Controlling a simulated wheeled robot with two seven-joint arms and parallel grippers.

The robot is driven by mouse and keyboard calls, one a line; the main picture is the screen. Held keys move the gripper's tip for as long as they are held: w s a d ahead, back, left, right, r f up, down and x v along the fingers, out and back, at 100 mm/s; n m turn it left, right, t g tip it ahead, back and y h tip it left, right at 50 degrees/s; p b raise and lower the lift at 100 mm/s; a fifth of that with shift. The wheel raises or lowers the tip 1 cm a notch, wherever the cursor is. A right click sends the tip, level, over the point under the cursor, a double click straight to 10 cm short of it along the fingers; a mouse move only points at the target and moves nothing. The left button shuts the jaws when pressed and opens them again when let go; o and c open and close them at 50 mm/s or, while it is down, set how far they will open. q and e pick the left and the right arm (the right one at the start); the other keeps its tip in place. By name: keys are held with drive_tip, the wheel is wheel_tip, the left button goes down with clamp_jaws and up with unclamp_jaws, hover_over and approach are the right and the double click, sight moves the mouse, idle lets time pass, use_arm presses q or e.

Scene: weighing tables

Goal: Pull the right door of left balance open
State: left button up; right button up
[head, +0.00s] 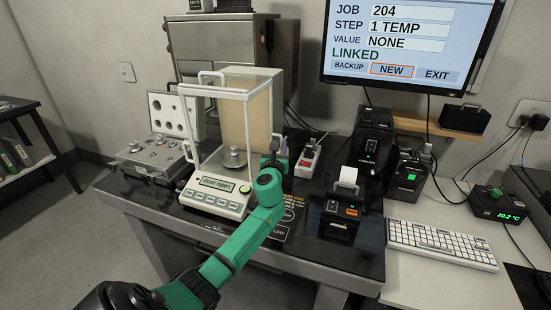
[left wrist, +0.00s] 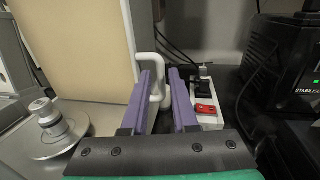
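The left balance (head: 219,195) stands on the dark table, with a white-framed draft shield and a metal weight (head: 233,155) on its pan. Its display text ends in "open". In the left wrist view a white bracket-shaped handle (left wrist: 160,68) stands at the shield's right side, beside a white post and a tan panel (left wrist: 75,45). My left gripper (head: 273,160) is at the balance's right side. Its purple fingers (left wrist: 165,95) are apart, with the handle's lower part between them; contact is not clear. The right door's pane is hard to make out. My right gripper is not in view.
A power strip with a red switch (head: 306,160) lies behind my left gripper. A small printer (head: 341,210) and black boxes (head: 373,138) stand to the right. A case of weights (head: 155,155) is left of the balance. A keyboard (head: 440,243) lies farther right.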

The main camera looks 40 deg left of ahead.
use_arm(q)
drive_tip(key=v, duration=1)
drive_tip(key=shift+s+d+f, duration=0.1)
drive_tip(key=shift+d, duration=0.05)
